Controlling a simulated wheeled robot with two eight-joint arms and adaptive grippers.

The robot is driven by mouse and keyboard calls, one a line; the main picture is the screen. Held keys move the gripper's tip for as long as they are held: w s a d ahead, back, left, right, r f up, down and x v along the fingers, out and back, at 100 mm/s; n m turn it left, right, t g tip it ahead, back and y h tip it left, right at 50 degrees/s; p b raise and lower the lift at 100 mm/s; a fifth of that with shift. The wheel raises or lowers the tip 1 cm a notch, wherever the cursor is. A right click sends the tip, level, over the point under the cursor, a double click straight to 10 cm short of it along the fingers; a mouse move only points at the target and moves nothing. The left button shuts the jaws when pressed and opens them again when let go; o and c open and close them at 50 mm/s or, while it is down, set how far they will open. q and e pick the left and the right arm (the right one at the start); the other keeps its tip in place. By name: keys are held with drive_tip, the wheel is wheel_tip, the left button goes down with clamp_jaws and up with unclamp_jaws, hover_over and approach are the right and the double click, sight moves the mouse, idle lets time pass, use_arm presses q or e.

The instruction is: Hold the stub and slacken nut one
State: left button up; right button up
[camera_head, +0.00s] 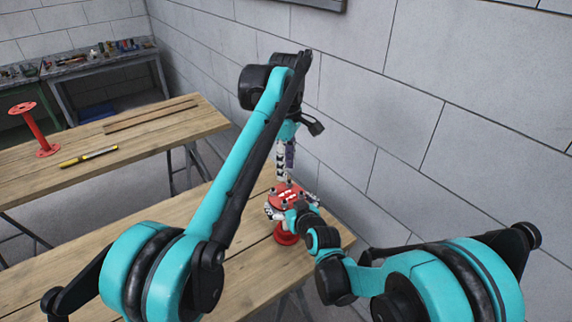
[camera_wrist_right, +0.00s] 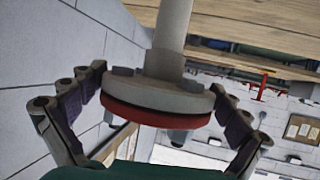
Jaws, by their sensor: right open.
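The stub is a grey pipe (camera_wrist_right: 172,28) with a grey flange (camera_wrist_right: 158,92) against a red flange (camera_wrist_right: 150,117); bolt ends or nuts show on both faces. In the head view, the red flange (camera_head: 287,193) sits above a red foot (camera_head: 287,238) on the near bench. My left gripper (camera_head: 286,178) points down just above the red flange; its fingertips are too small to read. My right gripper (camera_head: 284,212) is low beside the flange. In the right wrist view, its open fingers (camera_wrist_right: 155,85) stand either side of the flanges, with visible gaps. Nut one cannot be singled out.
The near bench (camera_head: 170,265) is mostly bare. A block wall (camera_head: 400,130) stands close on the right. The far bench (camera_head: 110,155) holds a red spool (camera_head: 42,135), a yellow tool (camera_head: 88,157) and a dark strip (camera_head: 150,117).

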drive_tip(key=v, duration=1.2)
use_arm(q)
drive_tip(key=s+a+f+m+t, duration=0.35)
drive_tip(key=s+a+m, duration=0.35)
drive_tip(key=s+a, duration=0.4)
drive_tip(key=s+a+f+m+t, duration=0.2)
drive_tip(key=s+a+f+m, duration=0.1)
drive_tip(key=s+f, duration=0.3)
drive_tip(key=s+a+f+m+t, duration=0.1)
drive_tip(key=s+a+f+m, duration=0.2)
drive_tip(key=s+f, duration=0.3)
drive_tip(key=shift+s+a+m+t, duration=0.25)
drive_tip(key=shift+s+m+t, duration=0.15)
drive_tip(key=shift+s, duration=0.15)
use_arm(e)
drive_tip(key=s+d+f+m+g+h, duration=0.2)
drive_tip(key=s+d+m+g+h, duration=0.2)
drive_tip(key=s+d, duration=1)
drive_tip(key=s+g, duration=0.1)
drive_tip(key=s, duration=0.3)
drive_tip(key=shift+f+g+h, duration=0.15)
drive_tip(key=shift+g+h, duration=0.15)
drive_tip(key=shift+h, duration=0.1)
